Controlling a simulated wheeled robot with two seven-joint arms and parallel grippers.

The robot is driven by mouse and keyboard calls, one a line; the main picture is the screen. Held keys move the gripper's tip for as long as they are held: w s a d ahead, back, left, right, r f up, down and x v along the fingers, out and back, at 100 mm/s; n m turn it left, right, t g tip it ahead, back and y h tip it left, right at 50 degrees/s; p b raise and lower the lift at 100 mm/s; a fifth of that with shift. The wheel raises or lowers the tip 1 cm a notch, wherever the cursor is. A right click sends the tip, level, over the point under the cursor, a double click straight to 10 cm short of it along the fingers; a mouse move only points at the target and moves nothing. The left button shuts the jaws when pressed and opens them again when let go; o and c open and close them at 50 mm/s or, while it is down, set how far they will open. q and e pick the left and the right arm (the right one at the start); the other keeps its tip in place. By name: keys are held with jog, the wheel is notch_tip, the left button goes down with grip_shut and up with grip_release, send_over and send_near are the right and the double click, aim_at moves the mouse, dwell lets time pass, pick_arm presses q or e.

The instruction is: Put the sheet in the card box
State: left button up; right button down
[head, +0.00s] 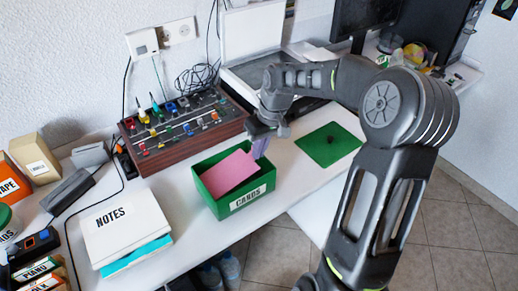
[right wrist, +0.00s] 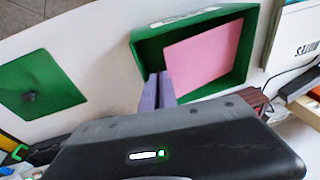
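The pink sheet (head: 229,173) lies tilted inside the green card box (head: 241,206), labelled CARDS, with one side up near the rim. The right wrist view also shows the sheet (right wrist: 205,58) inside the box (right wrist: 150,48). My right gripper (head: 261,147) points down at the box's back right corner. In the right wrist view its two purple fingers (right wrist: 159,88) are close together beside one corner of the sheet. The view does not show clearly whether they touch the sheet or are fully shut. My left gripper is not in view.
A green mat (head: 328,145) with a dark knob lies right of the box. A NOTES box (head: 110,218) stands left. A panel with coloured knobs (head: 178,132) is behind, and an open white-lidded case (head: 252,32) stands further back. The desk's front edge is close to the box.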

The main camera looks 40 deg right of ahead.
jog(key=shift+f, duration=0.45)
jog(key=c, duration=1.6)
grip_release()
jog(key=shift+c, duration=0.2)
notch_tip(320, 180, up, 13)
jog(key=s+d, duration=0.1)
jog(key=s, duration=0.1)
jog(key=shift+d, duration=0.3)
